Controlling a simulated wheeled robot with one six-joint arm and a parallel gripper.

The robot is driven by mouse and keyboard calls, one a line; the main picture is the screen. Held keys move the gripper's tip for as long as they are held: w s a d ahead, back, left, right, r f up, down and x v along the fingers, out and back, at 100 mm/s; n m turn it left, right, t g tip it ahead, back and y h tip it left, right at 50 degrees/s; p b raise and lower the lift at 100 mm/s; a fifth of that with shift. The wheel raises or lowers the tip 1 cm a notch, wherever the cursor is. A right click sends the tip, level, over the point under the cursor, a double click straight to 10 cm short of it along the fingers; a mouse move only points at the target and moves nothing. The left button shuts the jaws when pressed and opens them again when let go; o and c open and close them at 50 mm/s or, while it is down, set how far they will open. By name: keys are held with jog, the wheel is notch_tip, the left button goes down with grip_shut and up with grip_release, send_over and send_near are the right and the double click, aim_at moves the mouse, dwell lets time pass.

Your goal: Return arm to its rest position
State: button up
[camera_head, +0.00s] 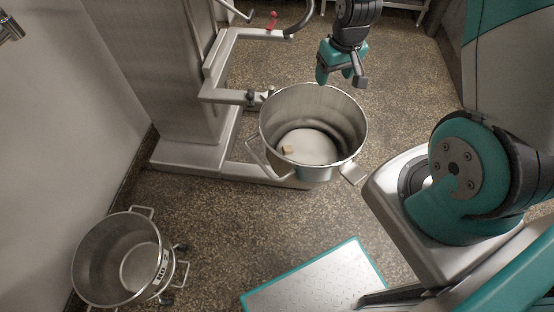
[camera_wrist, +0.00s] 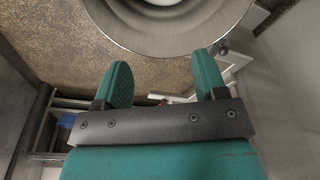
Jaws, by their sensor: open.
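My gripper (camera_head: 341,79) is teal and black and hangs above the far rim of a large steel mixing bowl (camera_head: 350,118). It is apart from the bowl in the head view. In the wrist view my gripper (camera_wrist: 165,80) shows two teal fingers spread apart with nothing between them. The bowl's rim (camera_wrist: 120,35) curves across the top of that view, beyond the fingertips.
A steel mixer stand (camera_head: 190,158) with a bowl cradle (camera_head: 225,96) stands behind and left of the bowl. A second steel bowl (camera_head: 90,255) stands at lower left. A red knob (camera_head: 272,19) is on the mixer frame. Speckled floor (camera_head: 235,225) is clear between the bowls.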

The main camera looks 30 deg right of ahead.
jog(key=s+a+r+n+y+p, duration=0.1)
jog(key=s+a+r+n, duration=0.15)
jog(key=a+r, duration=0.5)
jog(key=s+a+r+n+y+p, duration=0.1)
jog(key=s+a+r+y+p, duration=0.15)
jog(key=a+r, duration=0.5)
jog(key=s+a+r+n+g, duration=0.1)
jog(key=s+a+r+n, duration=0.1)
jog(key=s+r, duration=0.3)
jog(key=s+a+r+n, duration=0.2)
jog(key=s+a+r, duration=0.3)
jog(key=s, duration=0.4)
jog(key=shift+s+g+y+p, duration=0.25)
jog(key=shift+g+y+p, duration=0.1)
jog(key=shift+g+y, duration=0.1)
jog(key=shift+r, duration=0.1)
